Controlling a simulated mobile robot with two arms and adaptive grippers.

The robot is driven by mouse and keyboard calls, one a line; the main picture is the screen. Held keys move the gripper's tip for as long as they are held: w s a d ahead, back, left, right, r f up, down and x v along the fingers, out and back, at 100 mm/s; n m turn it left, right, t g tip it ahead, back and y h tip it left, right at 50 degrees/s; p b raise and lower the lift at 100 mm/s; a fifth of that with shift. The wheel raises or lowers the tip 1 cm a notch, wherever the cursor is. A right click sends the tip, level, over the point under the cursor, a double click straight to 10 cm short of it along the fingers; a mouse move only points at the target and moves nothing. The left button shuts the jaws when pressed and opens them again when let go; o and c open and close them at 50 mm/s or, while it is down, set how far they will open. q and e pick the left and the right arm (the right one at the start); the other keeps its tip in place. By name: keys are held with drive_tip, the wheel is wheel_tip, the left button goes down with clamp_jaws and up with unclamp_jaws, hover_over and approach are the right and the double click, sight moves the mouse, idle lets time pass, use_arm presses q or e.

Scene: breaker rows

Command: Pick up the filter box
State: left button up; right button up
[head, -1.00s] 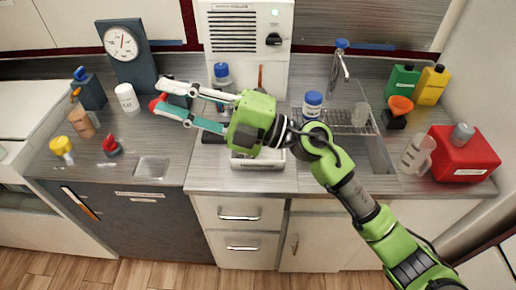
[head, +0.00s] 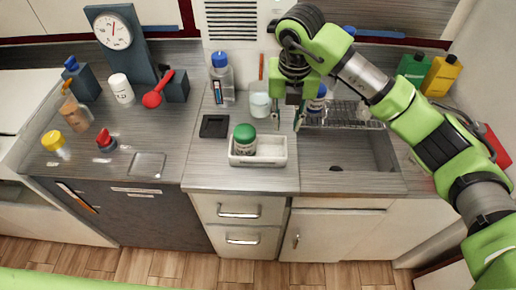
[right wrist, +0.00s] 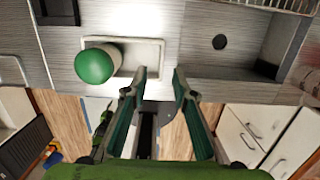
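I cannot tell for sure which thing is the filter box; no readable label shows one. A small flat black square holder (head: 214,126) lies on the counter left of a white tray (head: 271,162). A green-lidded jar (head: 245,140) stands in the tray's left part; it also shows in the right wrist view (right wrist: 98,64). My right gripper (head: 287,117) points down, right of the jar, near the sink's left edge. Its fingers are apart and empty, also in the right wrist view (right wrist: 160,75). My left gripper is out of view.
A blue-capped bottle (head: 221,80) and a clear beaker (head: 260,100) stand behind the tray. A dark block (head: 177,86) with a red scoop (head: 157,92) is at left. The sink (head: 345,165) is at right. Counter around the black holder is clear.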

hover_over(285, 147)
drive_tip(key=f, duration=0.3)
drive_tip(key=f+p, duration=0.1)
drive_tip(key=f, duration=0.1)
drive_tip(key=shift+w+a+f, duration=0.15)
drive_tip(key=shift+w+f, duration=0.05)
drive_tip(key=shift+w, duration=0.15)
drive_tip(key=shift+s+f+p, duration=0.15)
drive_tip(key=shift+f+p, duration=0.15)
drive_tip(key=shift+f, duration=0.2)
drive_tip(key=f, duration=0.1)
drive_tip(key=f+p, duration=0.1)
drive_tip(key=f, duration=0.1)
drive_tip(key=shift+s+d+f+p, duration=0.25)
drive_tip(key=shift+f+p, duration=0.05)
drive_tip(key=shift+w+f, duration=0.1)
drive_tip(key=shift+f, duration=0.4)
drive_tip(key=shift+r, duration=0.1)
clamp_jaws()
